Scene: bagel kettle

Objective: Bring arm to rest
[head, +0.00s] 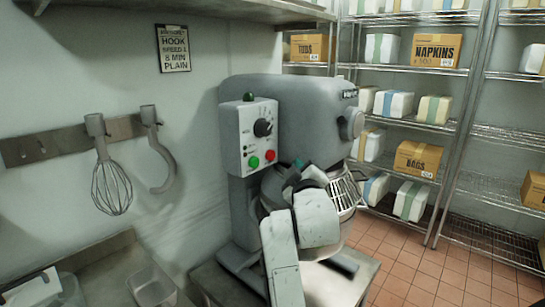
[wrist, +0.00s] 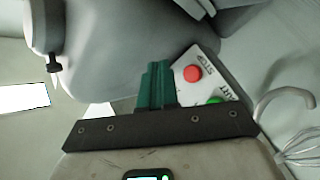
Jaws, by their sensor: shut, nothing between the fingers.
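My gripper (head: 298,165) is shut and empty. In the head view my pale arm rises from the bottom in front of the grey mixer (head: 290,100), and my wrist hides part of the mixer's front and bowl area. In the wrist view the green fingers of my gripper (wrist: 155,84) are together, with the mixer's panel (wrist: 205,78) beyond them. The red stop button (wrist: 193,73) shows just right of the fingertips, and the green start button (wrist: 214,100) is lower right. I cannot tell the exact gap between fingertips and mixer.
A whisk (head: 112,185) and a hook (head: 158,152) hang from a wall rail at left. A metal tub (head: 153,288) stands at bottom left. Wire shelves (head: 415,70) with boxes fill the right side. Tiled floor (head: 420,270) is clear at lower right.

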